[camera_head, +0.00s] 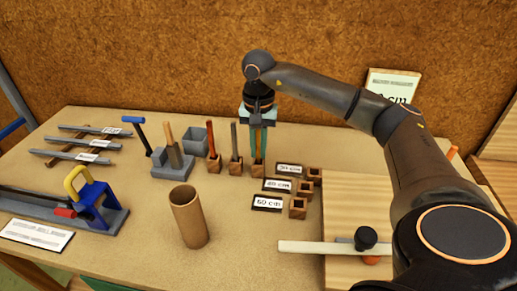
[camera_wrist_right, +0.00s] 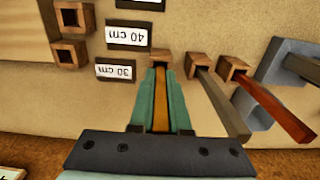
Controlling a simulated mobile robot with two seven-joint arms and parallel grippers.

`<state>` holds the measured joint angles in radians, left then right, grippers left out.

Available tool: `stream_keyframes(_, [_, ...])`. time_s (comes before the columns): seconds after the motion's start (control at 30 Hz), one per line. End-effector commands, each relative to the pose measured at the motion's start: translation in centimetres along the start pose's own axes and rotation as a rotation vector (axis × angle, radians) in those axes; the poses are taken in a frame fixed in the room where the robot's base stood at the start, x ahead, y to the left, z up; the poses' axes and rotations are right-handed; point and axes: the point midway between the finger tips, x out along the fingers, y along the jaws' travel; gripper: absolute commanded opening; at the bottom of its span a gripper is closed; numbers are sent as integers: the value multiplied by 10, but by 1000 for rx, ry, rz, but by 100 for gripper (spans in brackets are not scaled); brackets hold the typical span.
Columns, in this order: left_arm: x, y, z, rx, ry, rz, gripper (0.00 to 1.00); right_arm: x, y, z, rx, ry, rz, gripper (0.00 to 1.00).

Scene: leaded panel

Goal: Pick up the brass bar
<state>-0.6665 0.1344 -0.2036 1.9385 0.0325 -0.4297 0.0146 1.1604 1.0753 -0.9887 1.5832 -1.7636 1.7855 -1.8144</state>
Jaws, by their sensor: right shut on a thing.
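The brass bar (camera_head: 258,143) stands upright with its lower end at a small wooden socket (camera_head: 258,169). My right gripper (camera_head: 257,152) points down over it, with its two teal fingers on either side of the bar, shut on it. In the right wrist view the brass bar (camera_wrist_right: 161,102) runs between the teal fingers toward the wooden socket (camera_wrist_right: 166,58). I cannot tell whether its lower end is still inside the socket. My left gripper is not in view.
A grey bar (camera_head: 234,138) and a red-brown bar (camera_head: 212,138) stand in sockets just left. Empty wooden sockets (camera_head: 298,208) with length cards (camera_head: 268,203) lie to the right. A cardboard tube (camera_head: 189,216) stands in front, and a wooden board (camera_head: 350,200) lies at right.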

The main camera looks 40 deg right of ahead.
Motion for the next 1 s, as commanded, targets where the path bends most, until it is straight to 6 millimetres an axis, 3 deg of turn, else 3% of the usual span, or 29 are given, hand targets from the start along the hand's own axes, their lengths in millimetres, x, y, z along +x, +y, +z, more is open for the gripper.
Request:
stream_keyframes(0.23, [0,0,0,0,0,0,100,-11,-1,0,0,2,-3,0])
stream_keyframes(0.4, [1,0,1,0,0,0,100,-34,-1,0,0,2,-4,0])
stream_keyframes(0.73, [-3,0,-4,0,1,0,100,-98,15,53,-4,6,-3,0])
stream_keyframes(1.0, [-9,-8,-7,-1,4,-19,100,-121,30,109,-3,4,-2,0])
